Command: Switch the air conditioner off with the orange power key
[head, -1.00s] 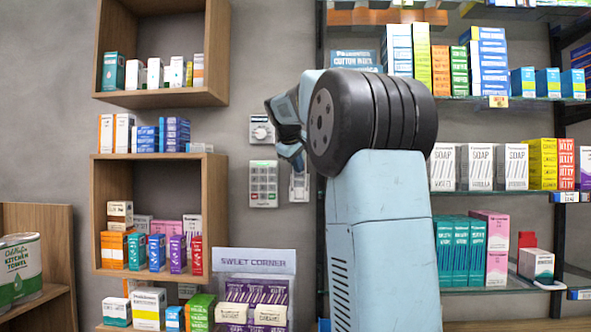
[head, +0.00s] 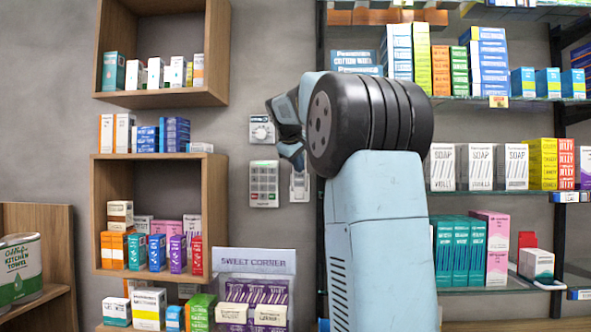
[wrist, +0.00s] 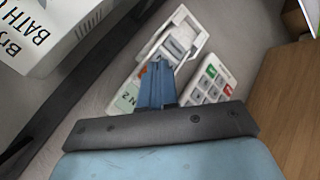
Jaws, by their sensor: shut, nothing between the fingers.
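My gripper (wrist: 157,72) is shut and empty, its fingertips over a white wall unit (wrist: 187,27) in the wrist view. A small orange patch (wrist: 143,71) shows just left of the fingertips; it may be the orange power key, mostly hidden by them. Whether the fingertips touch it I cannot tell. A pale green label (wrist: 129,98) marked with an N and a 2 lies at the lower left of the unit. In the head view the white unit (head: 299,186) is partly covered by my gripper and wrist.
A white keypad (wrist: 211,80) with green and red keys is close on the right; it also shows in the head view (head: 264,184). A dial unit (head: 261,130) is above it. A loaded glass shelf (head: 480,190) is right of my arm, and wooden box shelves (head: 215,200) are left.

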